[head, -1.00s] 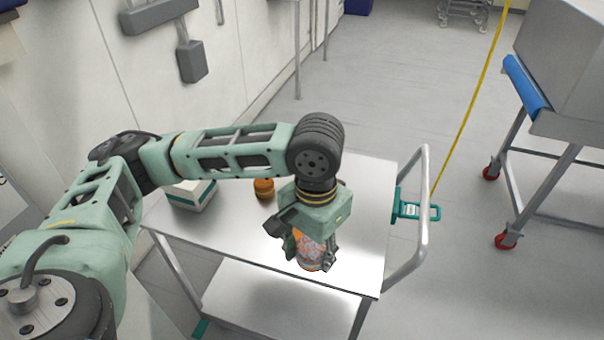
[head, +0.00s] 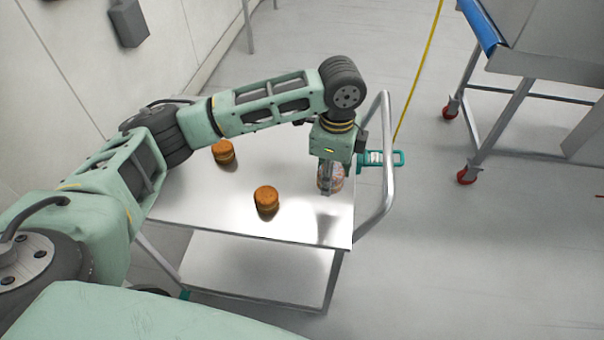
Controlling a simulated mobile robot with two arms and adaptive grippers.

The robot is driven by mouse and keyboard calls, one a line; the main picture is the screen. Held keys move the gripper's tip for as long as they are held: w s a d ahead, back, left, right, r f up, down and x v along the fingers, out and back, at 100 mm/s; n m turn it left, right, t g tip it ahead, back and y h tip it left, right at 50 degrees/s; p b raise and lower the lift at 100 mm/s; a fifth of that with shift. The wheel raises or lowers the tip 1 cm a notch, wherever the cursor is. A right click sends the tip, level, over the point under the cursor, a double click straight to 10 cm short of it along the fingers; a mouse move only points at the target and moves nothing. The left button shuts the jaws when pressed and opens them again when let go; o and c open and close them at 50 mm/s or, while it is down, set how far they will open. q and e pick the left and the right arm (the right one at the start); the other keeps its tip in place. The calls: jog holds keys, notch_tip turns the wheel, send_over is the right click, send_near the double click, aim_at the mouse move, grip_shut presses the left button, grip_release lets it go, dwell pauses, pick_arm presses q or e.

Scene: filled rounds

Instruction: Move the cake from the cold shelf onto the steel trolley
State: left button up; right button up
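The steel trolley (head: 225,210) stands in front of me with a shiny flat top and a lower shelf. Two orange-brown round cakes stand upright on its top: one farther back (head: 223,152), partly behind my arm, and one nearer the front (head: 266,200). My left gripper (head: 330,185) points down over the trolley's right side. It is shut on a small round item with a multicoloured pattern (head: 334,184). A dark shadow or reflection lies on the top in front of it, apart from it. My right gripper is not in view. I see no cold shelf.
The trolley's push handle (head: 388,150) rises at its right edge, with a teal tag or bracket (head: 382,158) beside it. A steel stand (head: 500,120) with red-wheeled castors is at the upper right. The grey floor between is clear. A wall runs along the left.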

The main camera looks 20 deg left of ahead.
aim_at(327, 207)
pick_arm(q)
notch_tip(327, 207, down, 8)
jog(key=shift+f+p, duration=0.15)
jog(key=shift+p, duration=0.55)
jog(key=shift+f, duration=0.3)
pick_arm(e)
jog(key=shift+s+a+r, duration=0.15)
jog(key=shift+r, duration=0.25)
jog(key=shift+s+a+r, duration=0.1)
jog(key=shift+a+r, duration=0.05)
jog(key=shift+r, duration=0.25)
pick_arm(q)
jog(key=shift+f, duration=0.15)
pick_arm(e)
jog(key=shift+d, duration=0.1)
pick_arm(q)
jog(key=o, duration=0.8)
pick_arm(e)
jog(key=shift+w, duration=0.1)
pick_arm(q)
notch_tip(327, 207, up, 11)
jog(key=shift+r+b, duration=0.1)
jog(key=shift+b, duration=1)
jog(key=shift+r, duration=0.55)
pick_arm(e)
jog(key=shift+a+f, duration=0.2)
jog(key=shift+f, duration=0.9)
